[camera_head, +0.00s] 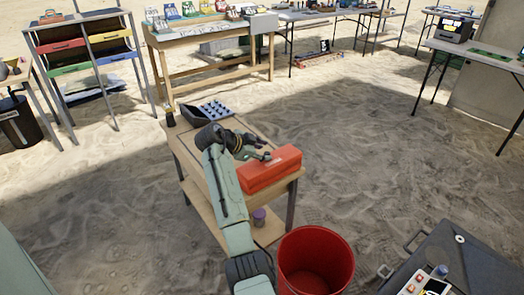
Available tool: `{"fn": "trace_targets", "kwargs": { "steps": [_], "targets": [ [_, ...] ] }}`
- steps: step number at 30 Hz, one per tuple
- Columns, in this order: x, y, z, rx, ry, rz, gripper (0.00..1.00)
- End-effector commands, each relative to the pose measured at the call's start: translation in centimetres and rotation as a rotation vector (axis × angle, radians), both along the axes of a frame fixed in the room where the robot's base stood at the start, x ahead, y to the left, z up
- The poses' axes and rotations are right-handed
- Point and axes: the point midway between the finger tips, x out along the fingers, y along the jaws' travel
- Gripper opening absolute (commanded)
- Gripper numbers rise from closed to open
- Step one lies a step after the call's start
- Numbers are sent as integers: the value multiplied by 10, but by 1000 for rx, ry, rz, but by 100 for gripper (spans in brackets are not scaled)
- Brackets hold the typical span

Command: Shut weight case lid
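A dark case (216,109) with several small round pieces in rows sits at the far end of the small wooden table (187,143). It looks like the weight case. It seems open, with a dark panel on its left side, but I cannot tell exactly where its lid is. My gripper (262,155) is over the table, on the near side of the dark case and apart from it, just behind the red box. The gripper is too small and dark to tell whether it is open or shut. My arm hides part of the tabletop.
A red box (270,169) stands on the table's near right end. A red bucket (315,262) stands on the sand in front, and a small purple jar (259,217) is on the lower shelf. A brush-like item (170,116) stands at the table's far left corner.

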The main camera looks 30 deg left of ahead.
Motion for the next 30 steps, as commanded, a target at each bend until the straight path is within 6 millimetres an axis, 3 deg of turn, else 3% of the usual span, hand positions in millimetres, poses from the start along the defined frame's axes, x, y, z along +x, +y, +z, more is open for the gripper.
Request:
{"fn": "trace_targets", "kwargs": {
  "steps": [5,18,30],
  "targets": [
    [-13,3,4,-3,8,1,38],
    [-79,21,62,3,-1,3,38],
    [-93,25,74,1,-3,1,38]
  ]
}}
